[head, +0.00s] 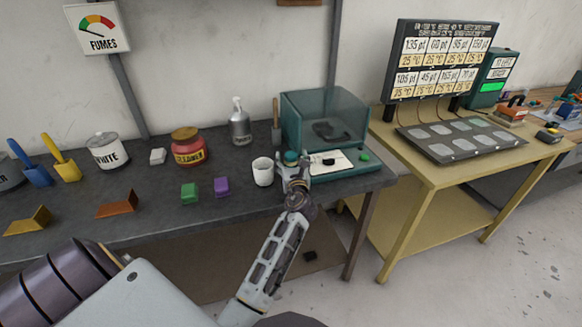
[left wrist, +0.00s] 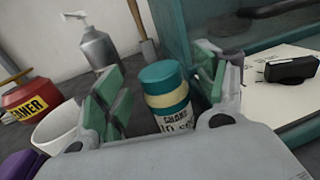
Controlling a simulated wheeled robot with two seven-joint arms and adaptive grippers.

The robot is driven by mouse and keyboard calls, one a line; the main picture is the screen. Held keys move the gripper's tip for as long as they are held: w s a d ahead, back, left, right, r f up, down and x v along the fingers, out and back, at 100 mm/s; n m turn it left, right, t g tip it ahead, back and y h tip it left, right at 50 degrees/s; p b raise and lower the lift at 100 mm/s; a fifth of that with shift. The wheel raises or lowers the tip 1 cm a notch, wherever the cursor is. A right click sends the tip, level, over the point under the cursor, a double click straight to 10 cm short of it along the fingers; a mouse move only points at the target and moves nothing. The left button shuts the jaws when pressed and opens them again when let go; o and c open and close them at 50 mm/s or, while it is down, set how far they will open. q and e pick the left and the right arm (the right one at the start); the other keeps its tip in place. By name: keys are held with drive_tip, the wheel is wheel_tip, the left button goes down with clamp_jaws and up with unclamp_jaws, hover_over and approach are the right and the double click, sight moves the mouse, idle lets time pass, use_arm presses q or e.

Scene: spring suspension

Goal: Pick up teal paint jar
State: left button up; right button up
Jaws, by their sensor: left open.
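The teal paint jar (left wrist: 167,100) has a teal lid, a cream band and a printed label. It stands upright between the spread green-padded fingers of my left gripper (left wrist: 163,88) in the left wrist view, with gaps on both sides. In the head view only its teal top (head: 291,156) shows clearly, at the tip of my left gripper (head: 293,168). The gripper is open and its lower part hides most of the jar. My right gripper is not in view.
A white cup (head: 263,171) stands close left of the jar. A teal glass-walled box (head: 325,112) with a base holding a white card is close on the right.

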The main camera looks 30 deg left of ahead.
use_arm(q)
drive_tip(key=shift+w+a, duration=0.4)
drive_tip(key=shift+w, duration=0.15)
drive_tip(key=shift+w+a, duration=0.15)
drive_tip(key=c, duration=1.1)
drive_tip(key=shift+c, duration=1)
drive_tip(key=shift+r, duration=0.1)
drive_tip(key=shift+w+r, duration=0.1)
drive_tip(key=shift+r, duration=0.3)
wheel_tip(320, 180, up, 6)
drive_tip(key=shift+f+p, duration=0.15)
drive_tip(key=shift+p, duration=0.55)
drive_tip(key=shift+r+p, duration=0.35)
drive_tip(key=shift+r, duration=1.35)
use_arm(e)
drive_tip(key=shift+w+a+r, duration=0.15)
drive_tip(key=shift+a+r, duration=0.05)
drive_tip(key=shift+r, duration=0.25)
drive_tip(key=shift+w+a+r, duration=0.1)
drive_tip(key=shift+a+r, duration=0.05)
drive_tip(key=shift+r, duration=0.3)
